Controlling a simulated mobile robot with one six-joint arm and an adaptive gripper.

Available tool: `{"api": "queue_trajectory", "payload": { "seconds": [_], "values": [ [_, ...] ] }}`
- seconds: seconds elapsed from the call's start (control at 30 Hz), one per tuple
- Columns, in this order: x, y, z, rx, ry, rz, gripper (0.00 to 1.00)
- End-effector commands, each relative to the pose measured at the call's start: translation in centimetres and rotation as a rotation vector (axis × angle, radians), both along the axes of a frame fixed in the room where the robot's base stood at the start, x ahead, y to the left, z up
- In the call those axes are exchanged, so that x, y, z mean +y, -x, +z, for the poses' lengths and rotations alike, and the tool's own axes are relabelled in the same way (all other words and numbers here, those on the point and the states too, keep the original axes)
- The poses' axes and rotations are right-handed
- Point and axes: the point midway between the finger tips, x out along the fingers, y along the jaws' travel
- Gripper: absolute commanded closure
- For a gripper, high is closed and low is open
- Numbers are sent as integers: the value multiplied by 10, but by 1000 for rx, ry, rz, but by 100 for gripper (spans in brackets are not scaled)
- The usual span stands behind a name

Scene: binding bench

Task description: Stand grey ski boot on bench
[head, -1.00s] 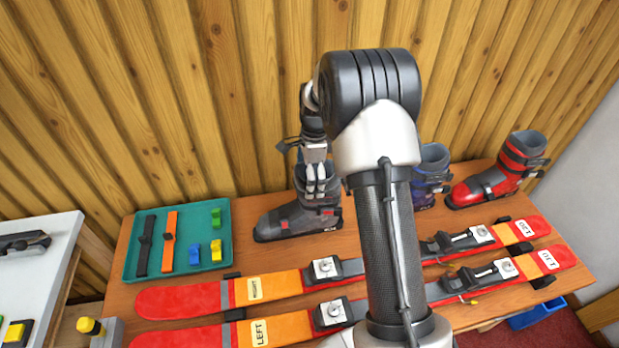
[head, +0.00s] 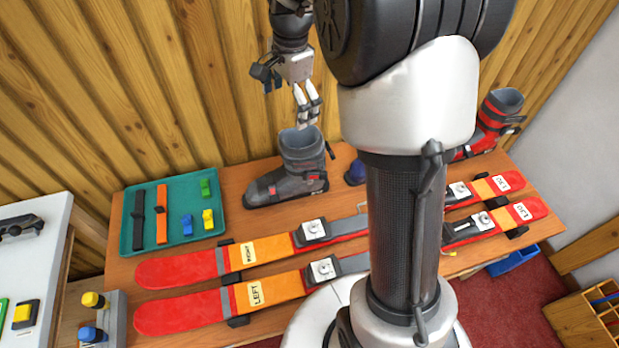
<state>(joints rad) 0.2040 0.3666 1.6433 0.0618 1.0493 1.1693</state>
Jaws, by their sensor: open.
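The grey ski boot (head: 292,172) stands upright on the wooden bench (head: 245,210), near the wall, with its toe pointing left. My gripper (head: 308,112) is open and empty, above and slightly right of the boot's cuff. A small gap shows between the fingertips and the boot. My arm hides the bench to the right of the boot.
A teal tray (head: 127,245) with straps and small coloured blocks lies left of the boot. Two red-orange skis (head: 185,270) lie in front. A red boot (head: 490,128) stands at the far right; a blue boot (head: 355,174) is mostly hidden behind my arm.

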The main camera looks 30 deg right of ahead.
Motion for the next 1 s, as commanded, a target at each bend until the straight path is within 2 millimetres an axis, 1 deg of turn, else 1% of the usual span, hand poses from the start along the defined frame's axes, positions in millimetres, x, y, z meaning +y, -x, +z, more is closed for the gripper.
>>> {"api": "queue_trajectory", "payload": {
  "seconds": [0.03, 0.07, 0.1, 0.17, 0.2, 0.27, 0.3, 0.37, 0.4, 0.5, 0.6, 0.7, 0.8, 1.0],
  "values": [
    [12, 21, 23, -32, 19, 102, 0],
    [18, 33, 32, -48, 30, 163, 0],
    [25, 48, 43, -68, 47, 245, 0],
    [36, 73, 58, -96, 73, 368, 0],
    [42, 90, 66, -115, 92, 450, 0],
    [51, 117, 75, -143, 123, 572, 0],
    [57, 134, 79, -162, 145, 654, 0],
    [64, 161, 82, -187, 179, 775, 0],
    [69, 178, 83, -202, 203, 854, 0],
    [77, 217, 78, -239, 262, 1039, 0],
    [82, 246, 70, -263, 314, 1186, 0],
    [85, 264, 61, -278, 352, 1287, 0],
    [86, 274, 56, -285, 373, 1342, 0],
    [86, 276, 55, -286, 379, 1361, 0]
  ]
}}
